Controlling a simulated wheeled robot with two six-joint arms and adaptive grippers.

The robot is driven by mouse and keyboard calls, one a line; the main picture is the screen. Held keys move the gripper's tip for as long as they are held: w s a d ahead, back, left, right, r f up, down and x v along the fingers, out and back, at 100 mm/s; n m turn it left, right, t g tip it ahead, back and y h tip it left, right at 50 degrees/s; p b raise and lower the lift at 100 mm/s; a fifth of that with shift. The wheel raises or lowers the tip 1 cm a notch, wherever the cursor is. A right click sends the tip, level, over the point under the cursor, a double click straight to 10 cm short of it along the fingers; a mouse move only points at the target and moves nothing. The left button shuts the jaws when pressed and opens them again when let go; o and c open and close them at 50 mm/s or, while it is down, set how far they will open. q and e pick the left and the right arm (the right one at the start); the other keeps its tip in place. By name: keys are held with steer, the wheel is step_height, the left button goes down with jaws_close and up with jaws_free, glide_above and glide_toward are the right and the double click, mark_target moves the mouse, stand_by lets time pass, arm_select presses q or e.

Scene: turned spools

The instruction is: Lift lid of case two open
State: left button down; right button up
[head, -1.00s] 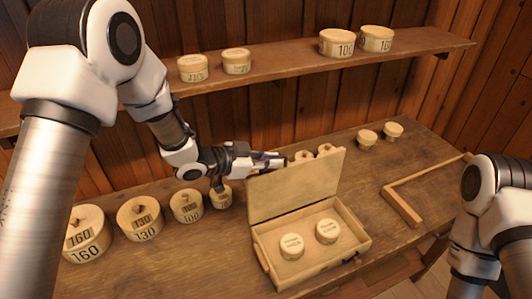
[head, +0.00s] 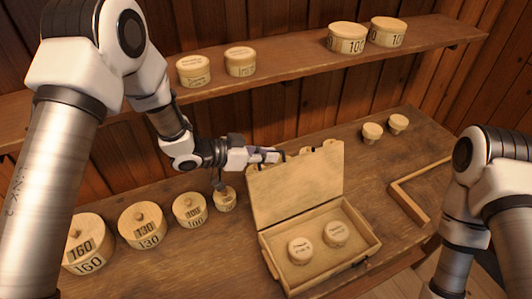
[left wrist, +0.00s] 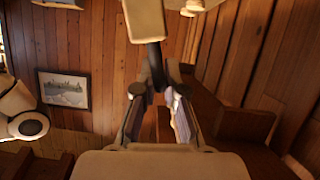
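The case (head: 317,279) lies on the bench with its lid (head: 296,186) standing up, hinged along the far side. Two round lidded pieces (head: 301,251) (head: 336,233) sit inside. My left gripper (head: 282,156) is at the lid's upper left edge, partly behind it; I cannot tell whether it touches. In the left wrist view the fingers (left wrist: 158,92) are apart with nothing clearly gripped. A pale wooden piece with a dark end shows above them. My right arm is at the right edge; its gripper is out of view.
Numbered spools marked 160 (head: 88,246), 130 (head: 142,226) and 100 (head: 190,210) stand left of the case, with a smaller one (head: 224,199) close by. An angled wooden strip (head: 409,203) lies to the right. A shelf (head: 285,64) with several spools runs above.

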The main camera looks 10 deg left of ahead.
arm_select(q)
steer(key=c, duration=1.3)
jaws_free()
steer(key=shift+f, duration=0.15)
steer(key=shift+o, duration=0.3)
steer(key=shift+w+d, duration=0.1)
steer(key=shift+d, duration=0.05)
steer(key=v, duration=1.2)
steer(key=shift+d, duration=0.1)
